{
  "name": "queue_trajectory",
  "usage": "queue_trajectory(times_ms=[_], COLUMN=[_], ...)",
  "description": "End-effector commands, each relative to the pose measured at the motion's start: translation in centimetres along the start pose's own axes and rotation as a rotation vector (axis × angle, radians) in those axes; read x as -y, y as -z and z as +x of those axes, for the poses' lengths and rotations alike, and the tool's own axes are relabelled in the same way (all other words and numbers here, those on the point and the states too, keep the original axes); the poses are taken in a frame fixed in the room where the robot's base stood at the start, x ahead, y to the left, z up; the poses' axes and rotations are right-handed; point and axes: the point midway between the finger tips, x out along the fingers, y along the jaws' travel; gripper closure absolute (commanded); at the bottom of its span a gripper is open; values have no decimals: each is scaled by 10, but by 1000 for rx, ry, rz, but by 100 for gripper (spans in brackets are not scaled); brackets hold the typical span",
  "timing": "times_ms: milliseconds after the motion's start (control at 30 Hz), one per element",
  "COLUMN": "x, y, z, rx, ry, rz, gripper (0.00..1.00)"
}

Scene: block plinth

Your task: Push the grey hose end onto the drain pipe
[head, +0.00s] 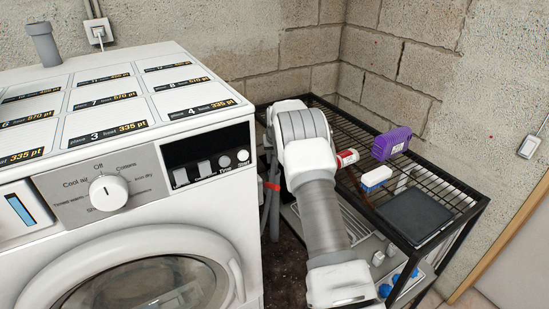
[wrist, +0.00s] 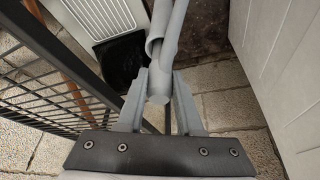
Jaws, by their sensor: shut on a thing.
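In the wrist view my gripper (wrist: 160,82) has its two grey fingers on either side of the grey hose end (wrist: 159,97), shut on it. Grey tubing runs up from there, and an open round tube mouth (wrist: 153,48) shows close beside it; I cannot tell if the two join. In the head view grey tubing (head: 274,205) with a red band hangs in the gap right of the washing machine. A grey upright pipe with a wider rim (head: 43,44) stands behind the machine at far left; I cannot tell if it is the drain pipe. My arm hides the gripper in the head view.
The white washing machine (head: 195,226) fills the left. A black wire rack (head: 348,112) stands right of the gap, bearing a purple box (head: 391,142), a blue-and-white item (head: 376,178), a red-and-white can (head: 347,158) and a dark tray (head: 414,214). The gap is narrow.

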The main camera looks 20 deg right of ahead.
Motion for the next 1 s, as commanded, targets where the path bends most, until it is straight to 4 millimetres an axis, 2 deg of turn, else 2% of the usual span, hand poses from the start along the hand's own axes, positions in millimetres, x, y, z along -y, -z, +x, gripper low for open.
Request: queue_trajectory(times_ms=[800, 833, 1000], x=[0, 0, 0], y=[-7, -7, -7], z=[16, 16, 16], rx=[0, 0, 0], ry=[0, 0, 0], rz=[0, 0, 0], gripper=[100, 62, 31])
